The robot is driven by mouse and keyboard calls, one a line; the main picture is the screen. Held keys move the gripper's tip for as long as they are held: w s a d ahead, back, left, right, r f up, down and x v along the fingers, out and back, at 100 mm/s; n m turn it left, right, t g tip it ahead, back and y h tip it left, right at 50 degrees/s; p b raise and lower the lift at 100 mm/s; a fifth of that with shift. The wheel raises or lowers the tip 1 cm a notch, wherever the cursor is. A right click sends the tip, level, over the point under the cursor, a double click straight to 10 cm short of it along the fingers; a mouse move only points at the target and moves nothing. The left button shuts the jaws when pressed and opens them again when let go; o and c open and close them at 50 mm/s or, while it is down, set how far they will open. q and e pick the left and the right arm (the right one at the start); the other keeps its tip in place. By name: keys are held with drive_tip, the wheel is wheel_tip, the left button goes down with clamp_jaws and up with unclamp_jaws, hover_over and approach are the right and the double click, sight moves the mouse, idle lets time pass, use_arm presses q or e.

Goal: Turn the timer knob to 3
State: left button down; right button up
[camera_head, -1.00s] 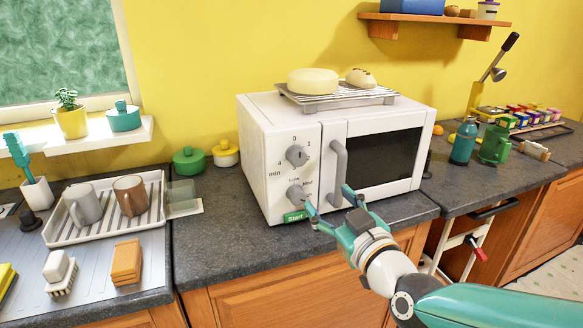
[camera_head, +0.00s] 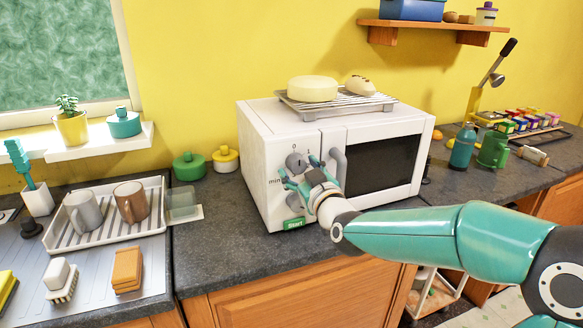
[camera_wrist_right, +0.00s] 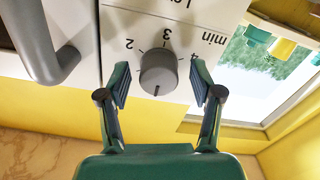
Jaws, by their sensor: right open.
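The white microwave (camera_head: 385,162) stands on the counter with its control panel to the left of its door. Its grey timer knob (camera_head: 295,161) is the upper one on the panel, below the 0. In the right wrist view, which is upside down, the timer knob (camera_wrist_right: 158,72) shows a dark mark pointing to the picture's bottom, away from the printed 3. My right gripper (camera_wrist_right: 158,85) is open, one finger on each side of the knob, with visible gaps.
The grey door handle (camera_head: 338,166) is just right of the panel; the green Start button (camera_head: 294,223) is below. A rack (camera_head: 336,103) with food sits on top of the microwave. Green and yellow pots (camera_head: 189,166) stand to its left. The counter in front is clear.

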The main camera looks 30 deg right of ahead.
drive_tip(key=shift+w+d, duration=0.15)
drive_tip(key=shift+w, duration=0.4)
